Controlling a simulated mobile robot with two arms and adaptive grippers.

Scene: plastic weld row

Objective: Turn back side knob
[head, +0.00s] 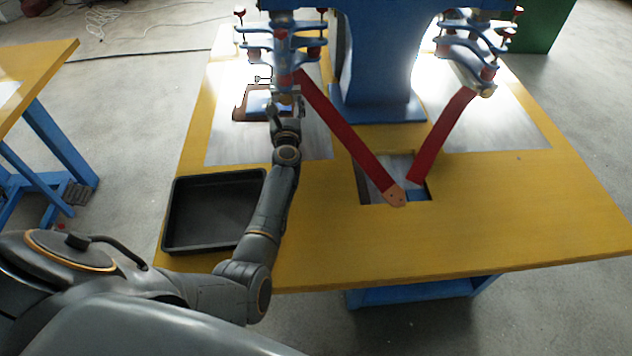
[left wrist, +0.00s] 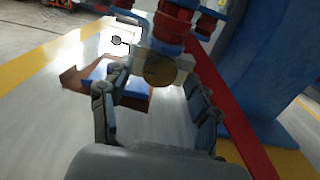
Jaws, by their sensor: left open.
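A blue press machine (head: 375,60) stands at the back of the yellow table with two spring-like heads carrying red knobs. One red knob (head: 240,12) is at the upper left of the left head (head: 283,40). I cannot tell which knob is the back side one. My left gripper (head: 286,108) is open under the left head. In the left wrist view its fingers (left wrist: 155,112) are spread to either side, with a round brownish disc (left wrist: 160,70) beyond and between them. Nothing is visibly held. My right gripper is not in view.
A brown fixture with a blue part (head: 254,104) lies on the metal plate (head: 225,145) beside my gripper. Red levers (head: 345,135) (head: 443,135) slope down from the heads. A black tray (head: 172,215) sits at the table's left. The right front of the table is clear.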

